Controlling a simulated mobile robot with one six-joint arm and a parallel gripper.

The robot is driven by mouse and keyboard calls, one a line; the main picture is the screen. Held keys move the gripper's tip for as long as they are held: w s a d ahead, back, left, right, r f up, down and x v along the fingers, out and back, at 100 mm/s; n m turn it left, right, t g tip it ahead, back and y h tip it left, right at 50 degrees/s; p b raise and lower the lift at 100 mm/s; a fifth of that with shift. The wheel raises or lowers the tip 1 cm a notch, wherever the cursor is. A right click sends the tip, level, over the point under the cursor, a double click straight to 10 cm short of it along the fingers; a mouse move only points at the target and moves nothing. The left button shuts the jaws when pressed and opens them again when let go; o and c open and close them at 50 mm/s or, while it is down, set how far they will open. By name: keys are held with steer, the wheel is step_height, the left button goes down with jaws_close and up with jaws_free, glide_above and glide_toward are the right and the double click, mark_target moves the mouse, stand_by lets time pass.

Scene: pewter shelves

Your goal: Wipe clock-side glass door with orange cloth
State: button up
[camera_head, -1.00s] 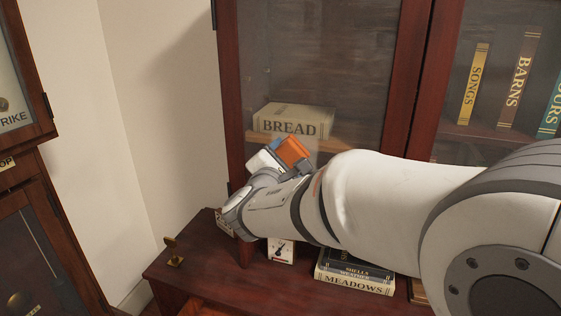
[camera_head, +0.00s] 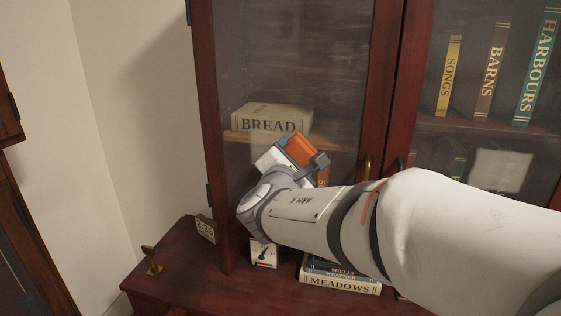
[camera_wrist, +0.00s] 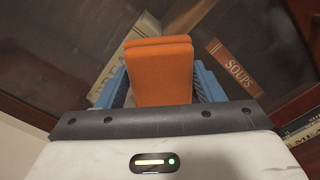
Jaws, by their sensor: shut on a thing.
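The orange cloth (camera_head: 299,149), a folded block, is held between the blue fingers of my gripper (camera_wrist: 161,85). It also shows upright and centred in the wrist view (camera_wrist: 163,72). The gripper is shut on it, in front of the lower part of the left glass door (camera_head: 290,60), the one nearer the clock case (camera_head: 8,110) at the left edge. The door looks closed in its dark red wooden frame, with hazy glass. I cannot tell whether the cloth touches the glass. My forearm hides the door's lower right part.
On the ledge below are a brass piece (camera_head: 152,260), a number block (camera_head: 205,229), a dial card (camera_head: 264,254) and stacked books (camera_head: 340,283). A brass handle (camera_head: 367,168) is on the door's right side.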

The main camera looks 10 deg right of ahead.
mark_target(263, 140)
steer(key=shift+s+d+b, duration=0.3)
steer(key=shift+d, duration=0.35)
steer(key=shift+f+b, duration=0.1)
steer(key=shift+b, duration=0.2)
steer(key=shift+w+a+b, duration=0.2)
steer(key=shift+w+a, duration=0.45)
steer(key=shift+a, duration=1.1)
steer(key=shift+w+a+b, duration=0.25)
steer(key=shift+w+a, duration=0.45)
steer(key=shift+a, duration=1.05)
steer(key=shift+w+a+b, duration=0.2)
steer(key=shift+w+a, duration=0.45)
steer(key=shift+a, duration=1.1)
steer(key=shift+r+p, duration=0.5)
steer(key=shift+r, duration=0.55)
steer(key=shift+s+d+f+b, duration=0.1)
steer(key=shift+s+d+b, duration=0.1)
steer(key=shift+d+b, duration=0.2)
steer(key=shift+s+d+b, duration=0.15)
steer(key=shift+d+b, duration=0.1)
steer(key=shift+d, duration=0.25)
steer(key=shift+s+d+b, duration=0.55)
steer(key=shift+d+b, duration=0.2)
steer(key=shift+d, duration=0.7)
steer(key=shift+s+d+b, duration=0.5)
steer(key=shift+d+b, duration=0.2)
steer(key=shift+d, duration=0.8)
steer(key=shift+s+d+b, duration=0.55)
steer(key=shift+d+b, duration=0.2)
steer(key=shift+d, duration=0.7)
